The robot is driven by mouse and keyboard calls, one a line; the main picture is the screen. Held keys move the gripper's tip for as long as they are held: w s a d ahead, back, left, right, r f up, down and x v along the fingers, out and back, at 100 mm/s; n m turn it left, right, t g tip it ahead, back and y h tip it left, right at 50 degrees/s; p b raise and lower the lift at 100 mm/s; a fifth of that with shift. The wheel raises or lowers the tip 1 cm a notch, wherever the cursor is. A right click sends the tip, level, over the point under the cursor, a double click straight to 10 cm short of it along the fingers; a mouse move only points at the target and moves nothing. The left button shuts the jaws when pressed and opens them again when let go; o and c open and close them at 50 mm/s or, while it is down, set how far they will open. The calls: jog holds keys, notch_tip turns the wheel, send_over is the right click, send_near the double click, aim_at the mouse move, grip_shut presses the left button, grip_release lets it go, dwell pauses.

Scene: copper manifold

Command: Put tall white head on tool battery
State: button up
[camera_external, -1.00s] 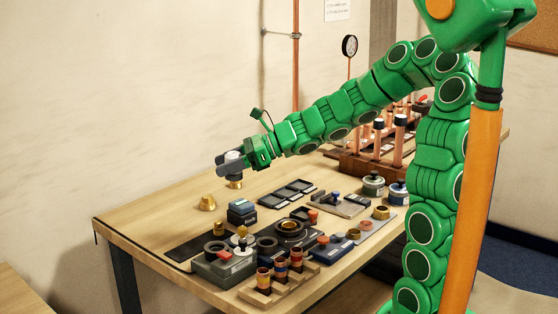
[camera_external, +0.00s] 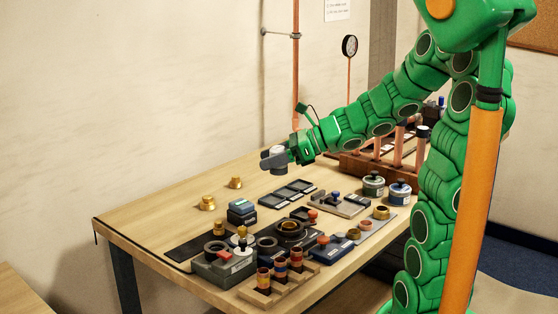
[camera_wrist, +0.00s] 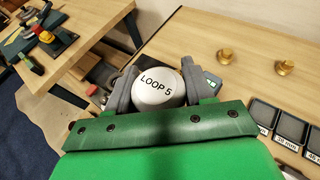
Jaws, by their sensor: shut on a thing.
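My gripper (camera_external: 272,161) is shut on a round white head (camera_wrist: 158,88) marked "LOOP 5". Its grey fingers press both sides of the head in the wrist view. The head is held in the air above the back of the bench, behind the black trays. A dark blue block with a teal top (camera_external: 242,209), which looks like the tool battery, stands on the bench in front and to the left of my gripper. In the wrist view, part of a teal-marked block (camera_wrist: 212,82) shows behind the right finger. The head's underside is hidden.
Two brass fittings (camera_external: 207,202) (camera_external: 235,182) stand at the back left. Black trays (camera_external: 287,193), a grey box (camera_external: 224,265), a wooden rack (camera_external: 280,284) and lidded jars (camera_external: 373,185) crowd the middle and front. The bench's left end is clear.

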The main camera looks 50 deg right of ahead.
jog(key=shift+w+a, duration=0.1)
jog(key=shift+w, duration=0.55)
send_over(235, 203)
jog(key=s, duration=0.1)
jog(key=f, duration=0.8)
jog(key=shift+s, duration=0.2)
jog(key=shift+w+f, duration=0.8)
jog(key=shift+f, duration=1.65)
jog(key=shift+f, duration=0.2)
jog(key=o, duration=1.1)
